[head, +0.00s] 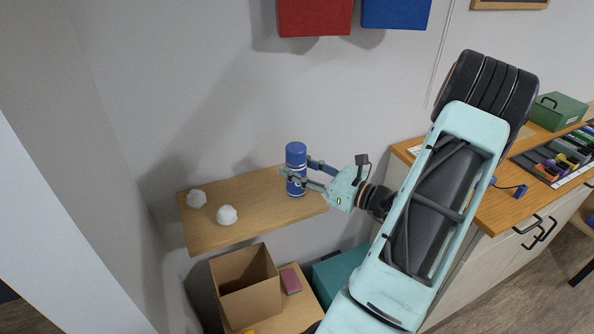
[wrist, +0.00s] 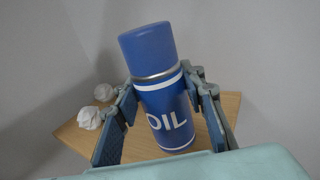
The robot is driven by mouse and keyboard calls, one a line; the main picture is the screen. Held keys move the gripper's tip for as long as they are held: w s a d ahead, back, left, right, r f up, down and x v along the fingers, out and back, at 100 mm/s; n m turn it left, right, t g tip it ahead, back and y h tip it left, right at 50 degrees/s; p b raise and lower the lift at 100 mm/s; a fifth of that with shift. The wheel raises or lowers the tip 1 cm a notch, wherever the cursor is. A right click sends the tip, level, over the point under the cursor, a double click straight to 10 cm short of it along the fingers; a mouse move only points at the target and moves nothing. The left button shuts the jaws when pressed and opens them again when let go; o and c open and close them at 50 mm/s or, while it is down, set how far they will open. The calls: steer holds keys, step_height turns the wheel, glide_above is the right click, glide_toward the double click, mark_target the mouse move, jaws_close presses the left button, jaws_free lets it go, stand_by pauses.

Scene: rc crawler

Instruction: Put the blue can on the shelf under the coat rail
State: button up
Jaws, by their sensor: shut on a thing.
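The blue can (head: 296,160) is upright at the right part of the wooden shelf (head: 200,240). In the wrist view the blue can (wrist: 160,85) shows a white "OIL" label and white bands. My gripper (head: 296,178) is shut around the can, with one finger on each side of it. The can's base is over the shelf board (wrist: 80,140); I cannot tell whether it touches the board. The coat rail itself is not clearly seen; a red thing (head: 314,15) and a blue thing (head: 396,12) are on the wall above.
Two crumpled white balls (head: 197,198) (head: 227,215) lie on the left of the shelf. Below are an open cardboard box (head: 248,300), a pink block (head: 290,281) and a teal box (head: 338,272). A wooden counter (head: 500,207) stands to the right. The shelf middle is clear.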

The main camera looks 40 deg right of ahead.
steer(key=shift+f, duration=0.5)
steer(key=shift+f, duration=0.2)
steer(key=o, duration=1.3)
steer(key=shift+r, duration=0.2)
steer(key=b+v, duration=0.1)
steer(key=v, duration=1.1)
steer(key=shift+s+b, duration=0.1)
steer(key=shift+b, duration=0.25)
